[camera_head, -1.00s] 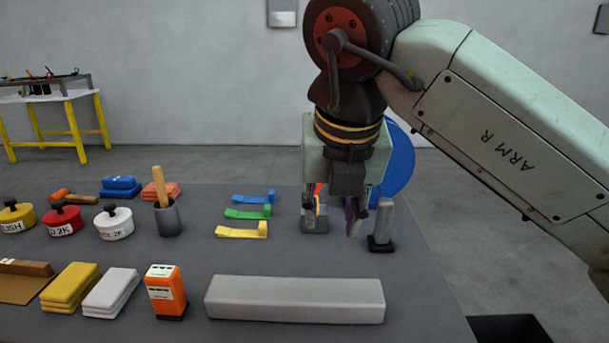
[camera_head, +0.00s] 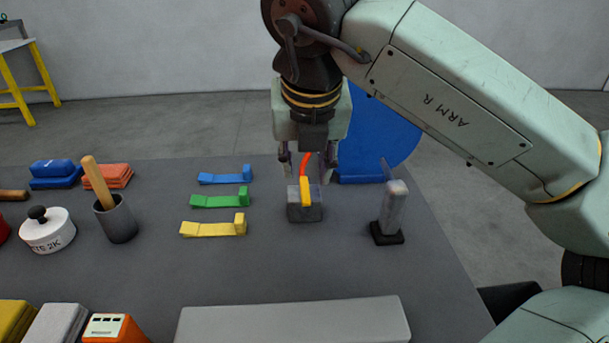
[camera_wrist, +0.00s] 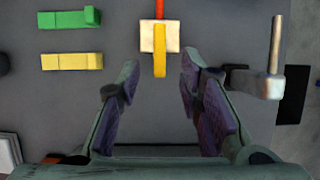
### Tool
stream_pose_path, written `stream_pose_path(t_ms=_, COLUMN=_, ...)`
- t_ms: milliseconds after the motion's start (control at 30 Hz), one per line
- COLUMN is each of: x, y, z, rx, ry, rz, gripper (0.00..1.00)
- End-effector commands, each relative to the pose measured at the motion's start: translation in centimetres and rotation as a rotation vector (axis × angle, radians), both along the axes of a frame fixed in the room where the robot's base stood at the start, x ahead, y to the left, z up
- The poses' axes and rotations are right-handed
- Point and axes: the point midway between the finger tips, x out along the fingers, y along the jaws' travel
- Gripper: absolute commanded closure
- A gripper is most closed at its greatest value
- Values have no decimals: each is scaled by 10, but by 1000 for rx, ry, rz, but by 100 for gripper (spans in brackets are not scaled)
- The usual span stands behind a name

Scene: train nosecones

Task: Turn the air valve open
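The air valve (camera_head: 291,210) appears to be the small grey block on the dark table, with a yellow lever (camera_head: 305,190) on it and a red curved piece behind it. In the wrist view the yellow lever (camera_wrist: 160,63) points toward me from a pale block (camera_wrist: 147,38), in line with the red piece (camera_wrist: 160,10). My gripper (camera_head: 307,168) points down above and behind the block. Its fingers are wide apart and empty. In the wrist view the gripper (camera_wrist: 160,78) has the lever's end between its finger lines; no contact shows.
A grey upright post on a black base (camera_head: 388,238) stands just right of the valve. Blue (camera_head: 225,179), green (camera_head: 220,201) and yellow (camera_head: 213,228) brackets lie to the left. A long grey bar (camera_head: 295,322) lies in front. A blue disc (camera_head: 385,130) stands behind.

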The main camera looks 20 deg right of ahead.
Motion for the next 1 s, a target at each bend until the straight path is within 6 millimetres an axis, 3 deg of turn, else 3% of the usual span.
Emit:
stream_pose_path(t_ms=200, x=14, y=-2, z=-34, rx=1, ry=2, rz=3, gripper=67)
stream_pose_path(t_ms=333, x=19, y=-3, z=-46, rx=0, ry=1, rz=2, gripper=67)
stream_pose_path(t_ms=700, x=21, y=-4, z=-51, rx=-1, ry=-1, rz=2, gripper=67)
stream_pose_path(t_ms=1000, x=21, y=-4, z=-51, rx=0, ry=0, rz=1, gripper=87)
